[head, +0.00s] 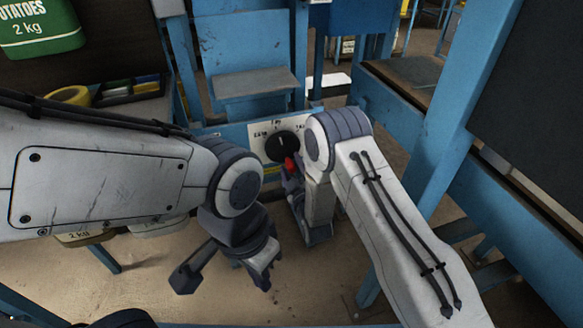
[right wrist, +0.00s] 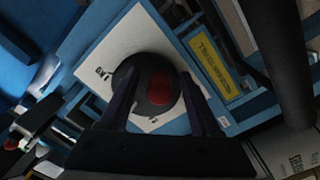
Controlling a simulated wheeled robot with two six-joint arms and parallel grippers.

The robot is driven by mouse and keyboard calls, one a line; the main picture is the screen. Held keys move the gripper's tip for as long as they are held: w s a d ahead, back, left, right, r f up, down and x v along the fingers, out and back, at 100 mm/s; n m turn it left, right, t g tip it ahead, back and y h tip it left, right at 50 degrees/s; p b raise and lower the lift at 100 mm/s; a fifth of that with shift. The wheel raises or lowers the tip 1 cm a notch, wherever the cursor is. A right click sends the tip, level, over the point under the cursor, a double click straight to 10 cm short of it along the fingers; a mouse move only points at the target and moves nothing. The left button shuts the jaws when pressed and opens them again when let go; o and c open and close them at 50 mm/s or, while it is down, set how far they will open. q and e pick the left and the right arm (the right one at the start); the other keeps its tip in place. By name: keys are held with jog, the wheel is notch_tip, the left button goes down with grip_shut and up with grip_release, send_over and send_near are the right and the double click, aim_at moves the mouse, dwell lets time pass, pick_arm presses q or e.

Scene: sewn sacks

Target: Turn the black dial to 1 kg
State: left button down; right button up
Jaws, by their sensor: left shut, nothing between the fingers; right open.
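The black dial (head: 283,146) sits on a white plate (head: 258,139) on the blue frame, with kg labels around it that are too small to read surely. A light pointer line on the dial points roughly up in the head view. In the right wrist view the dial (right wrist: 137,75) shows between the fingers of my open right gripper (right wrist: 160,80), with a red round part (right wrist: 160,88) in front of its face. Contact with the dial cannot be told. My right gripper (head: 292,180) is partly hidden by its arm in the head view. My left gripper (head: 262,272) is shut and empty, lower down.
A yellow label (right wrist: 212,62) is beside the plate. A blue post (head: 455,130) and table stand at the right. A green potato sack (head: 40,28) and a tray (head: 125,92) are at the left. The floor below my left gripper is clear.

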aim_at(274, 158)
jog(key=shift+w, duration=0.1)
grip_shut()
jog(key=shift+a+m, duration=0.1)
jog(key=shift+m, duration=0.2)
jog(key=m, duration=0.1)
jog(key=a+m, duration=0.1)
jog(key=shift+s+f+m, duration=0.1)
jog(key=shift+s+m, duration=0.1)
jog(key=shift+m, duration=0.1)
jog(key=m, duration=0.1)
jog(key=a+m, duration=0.1)
jog(key=m, duration=0.1)
jog(key=shift+s+m, duration=0.2)
jog(key=shift+m, duration=0.1)
jog(key=m, duration=0.1)
jog(key=a+m, duration=0.1)
jog(key=m, duration=0.1)
jog(key=shift+s+r+g, duration=0.15)
jog(key=shift+r+g, duration=0.15)
jog(key=shift+r, duration=0.1)
jog(key=shift+s+a+r+m, duration=0.1)
jog(key=shift+a+r+m, duration=0.1)
jog(key=shift+m, duration=0.7)
jog(key=shift+s+a+r+m, duration=0.1)
jog(key=shift+a+r+m, duration=0.1)
jog(key=shift+m, duration=0.7)
